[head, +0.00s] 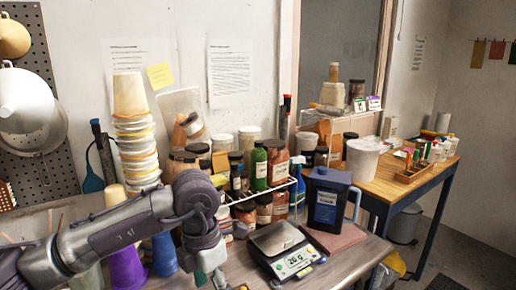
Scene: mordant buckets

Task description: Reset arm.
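My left arm comes in from the left edge, low over the table (345,262), and bends downward at its wrist. My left gripper (212,278) points down near the bottom edge, left of the scale. Its fingers are small and partly cut off, so I cannot tell whether they are open or hold anything. My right arm and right gripper are not in view.
A digital scale (280,250) stands right of my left gripper. A dark blue jug (328,200) stands behind it. A wire rack (285,187) with jars, stacked cups (135,130) and a purple cup (126,268) crowd the arm. Another table (410,185) stands at right.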

